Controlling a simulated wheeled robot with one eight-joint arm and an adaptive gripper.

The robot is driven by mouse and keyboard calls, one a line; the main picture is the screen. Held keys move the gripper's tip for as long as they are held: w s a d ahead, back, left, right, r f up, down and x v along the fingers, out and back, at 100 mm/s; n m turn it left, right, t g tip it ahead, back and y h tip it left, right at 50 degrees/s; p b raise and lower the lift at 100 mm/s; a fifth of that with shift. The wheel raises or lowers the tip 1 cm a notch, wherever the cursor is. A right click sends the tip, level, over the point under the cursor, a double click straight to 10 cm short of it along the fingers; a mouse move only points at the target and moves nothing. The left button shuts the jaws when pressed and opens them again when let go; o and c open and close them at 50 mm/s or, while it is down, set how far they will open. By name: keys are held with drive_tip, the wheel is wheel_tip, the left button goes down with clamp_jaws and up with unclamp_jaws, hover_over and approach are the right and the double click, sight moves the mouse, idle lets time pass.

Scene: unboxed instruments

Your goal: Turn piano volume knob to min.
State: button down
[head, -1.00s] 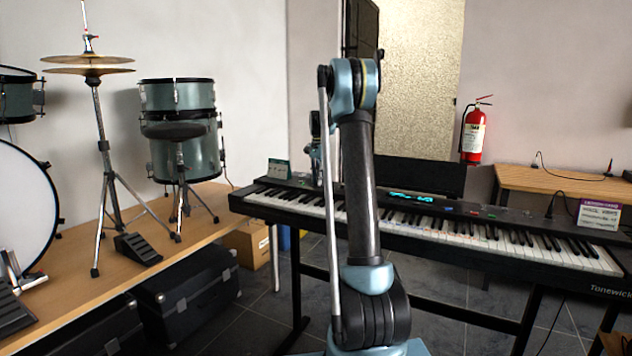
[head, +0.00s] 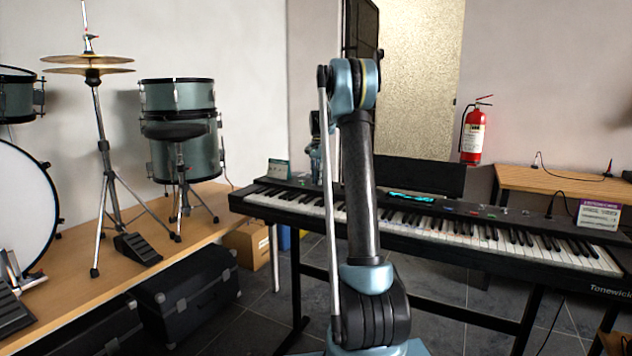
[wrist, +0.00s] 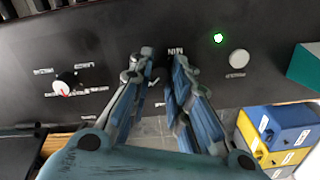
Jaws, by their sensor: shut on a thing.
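The piano (head: 480,236) stands on its frame at the right in the head view. Its black control panel (wrist: 110,45) fills the upper wrist view, with upside-down lettering. My gripper (wrist: 158,82) points at this panel, its fingers closed in around a dark knob (wrist: 160,74) beside a "MIN" label. The fingers hide most of the knob, so I cannot read its pointer. In the head view my gripper (head: 315,170) is at the back left of the piano, partly hidden by my arm.
A second, white-capped knob (wrist: 67,83) is to the left; a round button (wrist: 238,58) and green light (wrist: 218,38) are to the right. Yellow and blue bins (wrist: 280,130) lie below the panel. The drum bench (head: 175,240) is left of the piano.

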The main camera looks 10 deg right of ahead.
drive_tip(key=shift+w+a+n, duration=0.1)
drive_tip(key=shift+w+n, duration=0.1)
drive_tip(key=shift+n, duration=0.1)
drive_tip(key=n, duration=0.3)
drive_tip(key=shift+n, duration=0.4)
drive_tip(key=n, duration=0.4)
drive_tip(key=shift+n, duration=0.3)
drive_tip(key=n, duration=0.4)
drive_tip(key=shift+n, duration=0.3)
drive_tip(key=n, duration=1.8)
drive_tip(key=shift+n, duration=1.9)
